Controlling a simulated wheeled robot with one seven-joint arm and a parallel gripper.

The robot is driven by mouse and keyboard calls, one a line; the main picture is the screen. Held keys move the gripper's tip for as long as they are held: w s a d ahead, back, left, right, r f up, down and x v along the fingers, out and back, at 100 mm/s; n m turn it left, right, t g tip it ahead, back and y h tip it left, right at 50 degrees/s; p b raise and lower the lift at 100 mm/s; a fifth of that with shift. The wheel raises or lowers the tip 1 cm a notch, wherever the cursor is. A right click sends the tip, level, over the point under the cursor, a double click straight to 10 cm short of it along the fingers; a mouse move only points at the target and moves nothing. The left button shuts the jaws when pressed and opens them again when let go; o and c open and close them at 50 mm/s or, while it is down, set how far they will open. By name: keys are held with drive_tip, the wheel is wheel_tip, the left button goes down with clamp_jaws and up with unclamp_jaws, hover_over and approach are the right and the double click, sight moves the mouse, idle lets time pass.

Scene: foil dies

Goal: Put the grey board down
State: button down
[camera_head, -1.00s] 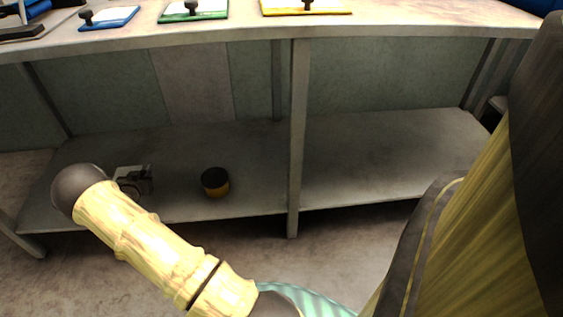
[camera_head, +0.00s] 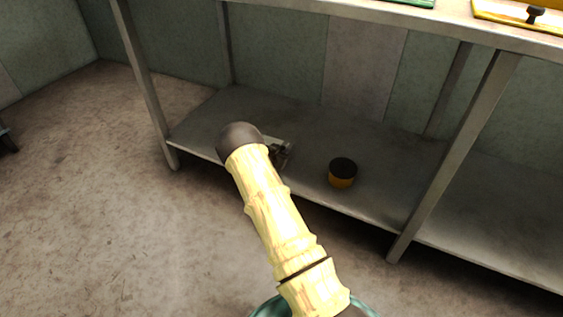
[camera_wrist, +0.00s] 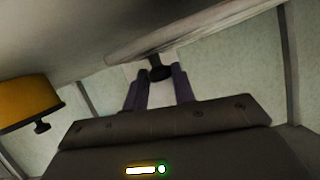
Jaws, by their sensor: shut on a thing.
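In the wrist view, the two dark fingers of my gripper (camera_wrist: 158,84) are closed on a black knob (camera_wrist: 160,70). The knob joins a pale grey slab seen at a slant, which looks like the grey board (camera_wrist: 205,27). Its face and far end are not fully shown.
Open floor (camera_head: 90,190) lies left.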

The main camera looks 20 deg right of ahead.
wheel_tip(320, 180, down, 4)
drive_tip(key=b, duration=0.2)
drive_tip(key=shift+r+b, duration=0.15)
drive_tip(key=shift+b, duration=0.15)
drive_tip(key=c, duration=1.1)
unclamp_jaws()
drive_tip(key=shift+c, duration=0.2)
drive_tip(key=p+v, duration=0.6)
drive_tip(key=v, duration=0.6)
drive_tip(key=shift+p, duration=0.35)
